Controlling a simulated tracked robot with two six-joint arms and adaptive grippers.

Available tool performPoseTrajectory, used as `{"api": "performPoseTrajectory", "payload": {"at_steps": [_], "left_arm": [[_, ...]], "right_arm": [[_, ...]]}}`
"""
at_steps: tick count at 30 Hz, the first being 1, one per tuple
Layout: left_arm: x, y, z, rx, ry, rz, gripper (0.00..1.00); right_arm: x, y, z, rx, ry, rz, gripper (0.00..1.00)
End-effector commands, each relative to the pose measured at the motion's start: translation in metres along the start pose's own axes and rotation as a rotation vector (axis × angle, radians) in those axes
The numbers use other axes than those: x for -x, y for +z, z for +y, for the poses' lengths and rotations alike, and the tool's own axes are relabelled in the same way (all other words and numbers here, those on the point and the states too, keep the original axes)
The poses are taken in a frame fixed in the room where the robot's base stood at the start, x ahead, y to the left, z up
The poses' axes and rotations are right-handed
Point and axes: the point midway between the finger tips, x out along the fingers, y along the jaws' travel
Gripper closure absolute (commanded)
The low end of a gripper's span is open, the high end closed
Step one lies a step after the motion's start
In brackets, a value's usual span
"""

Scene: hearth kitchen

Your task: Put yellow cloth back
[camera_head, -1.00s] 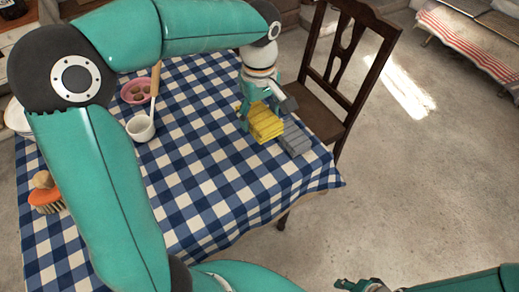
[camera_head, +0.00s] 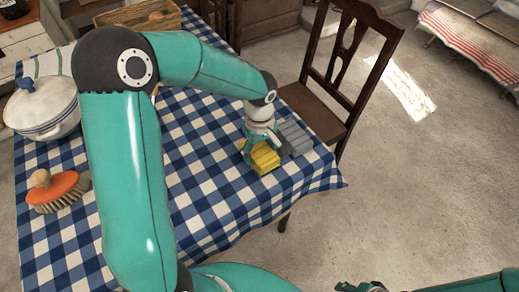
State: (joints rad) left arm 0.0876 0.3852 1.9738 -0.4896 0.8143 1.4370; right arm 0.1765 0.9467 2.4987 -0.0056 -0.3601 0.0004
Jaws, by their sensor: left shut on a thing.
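The yellow cloth (camera_head: 265,158) is a folded stack near the right edge of the checked table, in the head view. A folded grey cloth (camera_head: 295,138) lies close beside it, to its upper right. My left gripper (camera_head: 254,148) comes down from above and is shut on the yellow cloth at its left and upper side. Whether the cloth touches the table is hard to tell. My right gripper (camera_head: 357,286) shows only in part at the bottom edge, away from the table, and its fingers are not clear.
A blue and white checked tablecloth (camera_head: 205,190) covers the table. A lidded white pot (camera_head: 42,108) and an orange-topped brush (camera_head: 57,188) stand at the left. A wicker basket (camera_head: 140,17) is at the back. A wooden chair (camera_head: 335,75) stands against the table's right side.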

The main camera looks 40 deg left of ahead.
Motion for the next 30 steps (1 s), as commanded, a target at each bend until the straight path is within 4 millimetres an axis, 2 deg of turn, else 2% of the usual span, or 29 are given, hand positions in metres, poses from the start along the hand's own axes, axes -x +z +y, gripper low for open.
{"api": "performPoseTrajectory", "payload": {"at_steps": [8,9,12,23,26,30], "left_arm": [[-0.003,0.000,0.000,0.001,0.000,0.000,0.63],[-0.001,0.000,0.000,0.001,0.000,0.000,0.24],[-0.001,0.000,0.000,0.001,0.000,0.000,0.07],[0.000,0.000,0.000,0.001,0.000,0.000,0.05],[0.004,0.000,0.000,0.001,0.001,0.001,0.05],[0.022,-0.001,0.001,0.002,0.004,0.004,0.05]], "right_arm": [[-0.004,0.000,0.001,0.000,0.000,0.000,0.60],[-0.002,0.000,0.001,0.000,0.000,0.000,0.60],[-0.002,0.000,0.001,0.000,0.000,0.000,0.60],[-0.001,0.000,0.000,0.000,0.000,0.000,0.60],[0.001,0.000,0.000,0.000,0.000,0.000,0.60],[0.002,0.000,-0.001,0.000,0.000,0.000,0.60]]}}
